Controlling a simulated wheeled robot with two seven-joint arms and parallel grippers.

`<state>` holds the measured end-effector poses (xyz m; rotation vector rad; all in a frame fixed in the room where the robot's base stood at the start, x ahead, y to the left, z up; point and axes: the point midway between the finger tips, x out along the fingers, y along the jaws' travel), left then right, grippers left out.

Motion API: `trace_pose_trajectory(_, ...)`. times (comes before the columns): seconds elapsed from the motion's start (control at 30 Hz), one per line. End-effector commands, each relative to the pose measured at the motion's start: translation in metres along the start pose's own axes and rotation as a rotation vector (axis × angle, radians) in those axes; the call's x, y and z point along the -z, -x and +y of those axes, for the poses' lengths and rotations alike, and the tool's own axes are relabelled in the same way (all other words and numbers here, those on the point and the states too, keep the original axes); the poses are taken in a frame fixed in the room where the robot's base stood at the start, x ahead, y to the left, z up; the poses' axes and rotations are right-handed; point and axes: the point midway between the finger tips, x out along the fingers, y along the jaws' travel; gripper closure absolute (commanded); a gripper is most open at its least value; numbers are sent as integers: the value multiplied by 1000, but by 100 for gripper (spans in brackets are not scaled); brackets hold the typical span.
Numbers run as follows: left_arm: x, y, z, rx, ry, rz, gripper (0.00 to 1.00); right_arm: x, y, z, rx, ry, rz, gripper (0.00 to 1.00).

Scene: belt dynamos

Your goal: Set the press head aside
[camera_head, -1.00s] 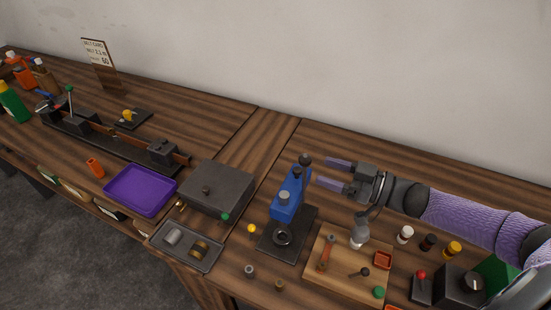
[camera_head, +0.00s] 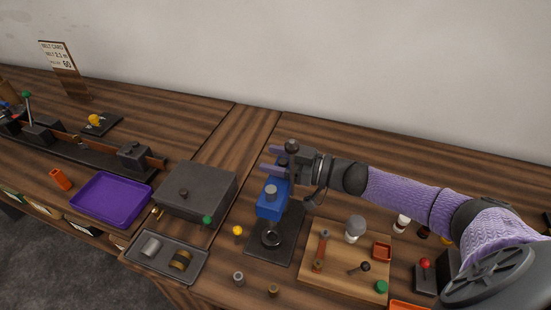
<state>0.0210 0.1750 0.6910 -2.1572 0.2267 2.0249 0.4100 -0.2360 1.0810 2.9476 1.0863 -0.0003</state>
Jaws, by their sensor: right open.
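A blue press (camera_head: 271,207) stands on a black base plate (camera_head: 262,249), with a dark ring on the plate in front of it. Its lever ends in a black knob (camera_head: 291,146). I cannot tell which part of the press counts as the press head. My right gripper (camera_head: 273,160) reaches in from the right at the top of the press. Its purple fingers are apart, and the lever and knob overlap them in the picture. I cannot tell whether they touch the press. My left gripper is out of view.
A dark lidded box (camera_head: 199,187) and a grey tray (camera_head: 136,268) with small parts are left of the press. A wooden board (camera_head: 338,281) with small parts lies to the right. A purple tray (camera_head: 107,198) is farther left. The wood behind the box is clear.

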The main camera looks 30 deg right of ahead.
Motion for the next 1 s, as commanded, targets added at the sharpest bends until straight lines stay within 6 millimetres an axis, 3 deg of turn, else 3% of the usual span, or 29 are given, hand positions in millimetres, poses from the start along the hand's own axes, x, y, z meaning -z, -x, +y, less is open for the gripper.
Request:
trace_pose_trajectory(0.07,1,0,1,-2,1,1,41,0,0,0,0,0,0,34)
trace_pose_trajectory(0.3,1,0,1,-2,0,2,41,0,0,0,0,0,0,85)
trace_pose_trajectory(0.4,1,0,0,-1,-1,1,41,0,0,0,0,0,0,100)
trace_pose_trajectory(1.0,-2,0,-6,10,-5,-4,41,0,0,0,0,0,0,100)
